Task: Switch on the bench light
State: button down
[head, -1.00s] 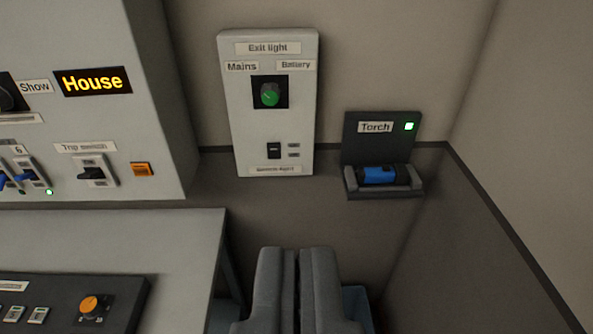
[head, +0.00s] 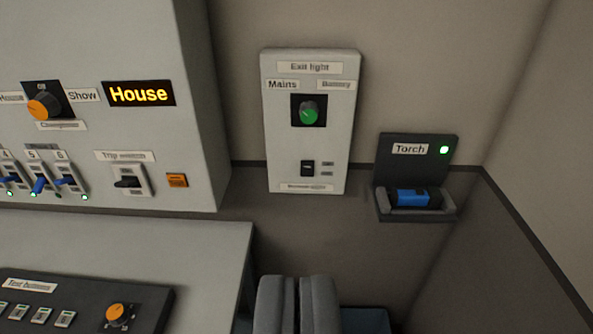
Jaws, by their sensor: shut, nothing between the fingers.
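A pale wall panel labelled "Exit light" (head: 309,150) hangs right of the large grey cabinet. Low on it is a small black rocker switch (head: 307,168) with two small labels beside it. A label strip (head: 306,187) below the switch is too blurred to read for certain; it may say "Bench light". Which way the rocker is pressed cannot be told. Above it a green knob (head: 308,112) sits between "Mains" and "Battery" labels. My gripper (head: 298,280) shows at the bottom of the view, below the panel and apart from it. Its fingers are shut and empty.
A blue torch (head: 411,197) lies in a dark wall holder at right with a green lamp. The grey cabinet (head: 200,110) carries a trip switch (head: 128,181), breakers and an orange knob (head: 44,106). A desk (head: 190,245) with a test-button panel (head: 75,290) stands at lower left.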

aim_at(306, 168)
jog(key=i, duration=0.85)
jog(key=z, duration=0.05)
